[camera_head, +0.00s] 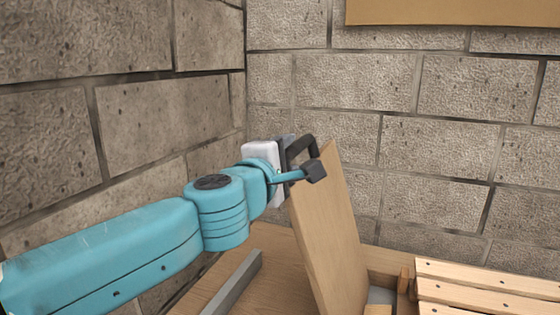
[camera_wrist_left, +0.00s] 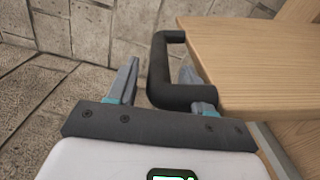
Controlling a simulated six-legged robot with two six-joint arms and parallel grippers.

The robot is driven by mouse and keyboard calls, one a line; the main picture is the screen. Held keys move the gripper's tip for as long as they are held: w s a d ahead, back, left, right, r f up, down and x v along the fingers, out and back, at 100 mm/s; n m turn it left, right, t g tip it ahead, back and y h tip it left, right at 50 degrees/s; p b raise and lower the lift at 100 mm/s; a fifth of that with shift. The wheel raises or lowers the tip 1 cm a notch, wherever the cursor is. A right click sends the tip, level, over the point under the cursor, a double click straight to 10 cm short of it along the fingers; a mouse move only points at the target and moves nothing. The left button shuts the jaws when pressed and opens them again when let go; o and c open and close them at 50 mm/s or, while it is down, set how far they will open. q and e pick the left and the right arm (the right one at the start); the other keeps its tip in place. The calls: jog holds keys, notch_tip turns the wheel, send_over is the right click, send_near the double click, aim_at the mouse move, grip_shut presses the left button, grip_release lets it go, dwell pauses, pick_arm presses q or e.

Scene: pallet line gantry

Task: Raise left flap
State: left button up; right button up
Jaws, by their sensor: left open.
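The left flap is a light wooden board (camera_head: 330,235) standing steeply tilted in the head view; its wood also fills the right of the left wrist view (camera_wrist_left: 262,65). A black bracket handle (camera_head: 302,145) sits at its upper edge, and the handle shows clearly in the left wrist view (camera_wrist_left: 162,68). My left gripper (camera_head: 306,164) is at the handle. In the left wrist view its fingers (camera_wrist_left: 160,80) stand apart with the handle bar between them. I cannot tell whether either finger touches the bar. My right gripper is out of view.
Slatted wood (camera_head: 480,290) lies at the lower right. A grey bar (camera_head: 235,283) lies on the wooden surface (camera_head: 278,250) left of the flap. Block walls (camera_head: 430,130) close in behind and at left. A tan panel (camera_head: 450,10) hangs at the top.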

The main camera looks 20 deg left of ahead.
pick_arm(q)
jog(key=s+a+p, duration=0.1)
jog(key=s, duration=1.5)
jog(key=shift+a, duration=0.15)
jog(key=shift+s, duration=0.1)
